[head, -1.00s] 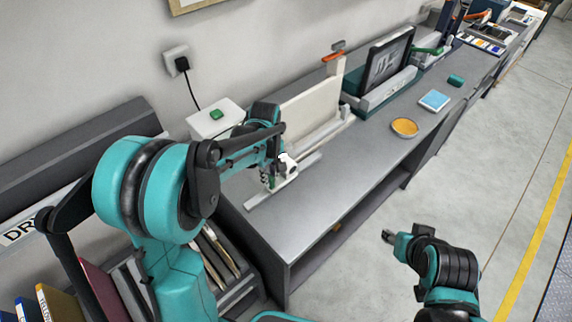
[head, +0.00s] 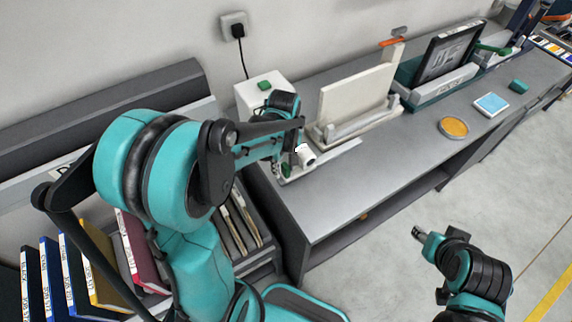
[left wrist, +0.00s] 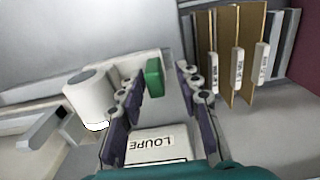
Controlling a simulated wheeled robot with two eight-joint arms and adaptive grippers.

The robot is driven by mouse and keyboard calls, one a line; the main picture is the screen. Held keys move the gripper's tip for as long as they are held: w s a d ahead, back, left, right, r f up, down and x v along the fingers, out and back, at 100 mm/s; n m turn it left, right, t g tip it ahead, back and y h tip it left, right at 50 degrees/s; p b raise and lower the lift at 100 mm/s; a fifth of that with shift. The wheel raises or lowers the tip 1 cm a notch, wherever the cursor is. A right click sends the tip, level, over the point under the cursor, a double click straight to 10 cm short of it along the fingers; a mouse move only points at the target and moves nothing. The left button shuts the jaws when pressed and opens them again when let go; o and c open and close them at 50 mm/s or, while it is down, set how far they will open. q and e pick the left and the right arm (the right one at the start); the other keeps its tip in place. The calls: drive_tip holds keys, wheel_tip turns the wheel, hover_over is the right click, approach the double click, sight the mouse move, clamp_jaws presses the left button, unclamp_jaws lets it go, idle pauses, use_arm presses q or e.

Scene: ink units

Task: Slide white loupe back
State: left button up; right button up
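The white loupe (head: 306,156) is a short round barrel on the grey bench, at the near left end of a pale rail (head: 338,153). In the left wrist view the loupe (left wrist: 90,97) stands left of my fingers. My left gripper (left wrist: 157,85) is open, with a green tab (left wrist: 154,77) between its fingers and gaps seeming to show on both sides. A white plate marked LOUPE (left wrist: 150,141) lies below. In the head view my left gripper (head: 284,172) is mostly hidden by its arm. My right gripper (head: 419,235) is over the floor, away from the bench; its fingers are too small to judge.
A white box with a green button (head: 264,86) stands behind my left arm. A cream upright panel (head: 355,93) and a framed dark screen (head: 447,52) stand farther along the bench. An orange round dish (head: 453,127) lies near the front edge. Folders (head: 100,275) stand at lower left.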

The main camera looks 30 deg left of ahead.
use_arm(q)
drive_tip(key=shift+r, duration=0.2)
wheel_tip(320, 180, up, 12)
drive_tip(key=shift+f, duration=0.15)
idle(0.4)
idle(0.3)
drive_tip(key=s+d+f+m+t+b, duration=0.5)
drive_tip(key=s+m, duration=0.4)
drive_tip(key=m, duration=0.2)
drive_tip(key=shift+s+d+f+t, duration=0.15)
drive_tip(key=shift+d+f+t, duration=0.15)
drive_tip(key=shift+f+t, duration=0.7)
